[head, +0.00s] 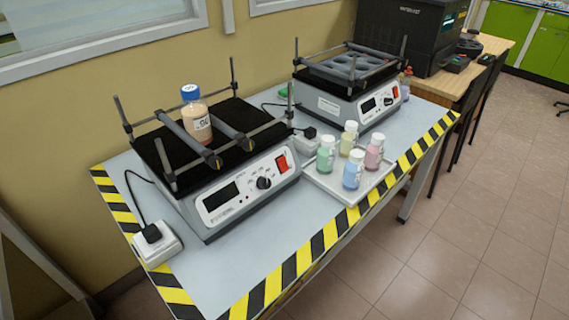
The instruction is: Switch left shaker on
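The left shaker (221,195) stands on the left part of the table. Its front panel has a dark display (221,197), a black knob (264,183) and a red rocker switch (282,163) at the right end. The display looks blank; I cannot tell the switch position. A bottle with a blue cap and light brown contents (197,119) stands upright on its black platform, between the dark bars. Neither of my grippers shows in the head view.
A second shaker (352,104) stands at the back right. A tray (345,198) with several small white-capped bottles lies between the shakers, near the front edge. A white power socket (158,243) sits at the left. The striped table edge (300,262) is clear in front.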

